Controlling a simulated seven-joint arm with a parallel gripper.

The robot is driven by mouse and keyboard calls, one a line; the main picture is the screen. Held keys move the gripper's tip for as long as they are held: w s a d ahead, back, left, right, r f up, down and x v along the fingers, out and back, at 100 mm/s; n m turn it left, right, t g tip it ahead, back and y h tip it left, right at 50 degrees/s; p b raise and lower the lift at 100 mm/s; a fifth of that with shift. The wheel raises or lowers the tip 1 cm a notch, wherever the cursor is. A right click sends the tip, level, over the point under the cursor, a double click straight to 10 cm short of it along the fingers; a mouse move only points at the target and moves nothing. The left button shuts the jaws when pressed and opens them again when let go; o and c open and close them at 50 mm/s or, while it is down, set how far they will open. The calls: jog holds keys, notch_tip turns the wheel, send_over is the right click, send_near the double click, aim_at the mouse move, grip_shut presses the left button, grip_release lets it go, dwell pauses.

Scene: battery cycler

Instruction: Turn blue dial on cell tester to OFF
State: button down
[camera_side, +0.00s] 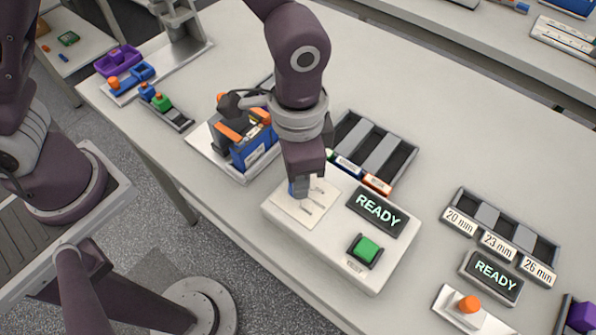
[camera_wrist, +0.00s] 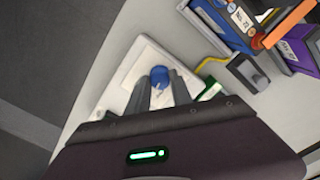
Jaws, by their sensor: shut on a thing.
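The cell tester (camera_side: 330,253) is a white box on the table, with a dark screen (camera_side: 377,212) reading READY and a green square button (camera_side: 365,250). Its blue dial (camera_wrist: 159,77) sits on a pale plate (camera_wrist: 130,75) at the tester's left end. In the side view the dial (camera_side: 292,188) is mostly hidden behind my gripper (camera_side: 303,190). My gripper points down over the plate, its fingers shut on the dial. In the wrist view the fingertips (camera_wrist: 162,88) reach the dial from either side. The pointer direction and the plate's marks are too small to read.
A grey slotted tray (camera_side: 372,147) with coloured labels stands behind the tester. A blue and orange device (camera_side: 245,140) is close on the left. To the right are a size-labelled tray (camera_side: 500,235), another READY screen (camera_side: 492,275) and an orange knob (camera_side: 469,304).

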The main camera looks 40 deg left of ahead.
jog(key=n, duration=0.5)
jog(key=shift+n, duration=0.3)
dwell(0.4)
jog(key=c, duration=1.1)
grip_release()
jog(key=shift+c, duration=0.2)
jog(key=shift+r, duration=0.15)
notch_tip(320, 180, up, 7)
jog(key=shift+f, duration=0.1)
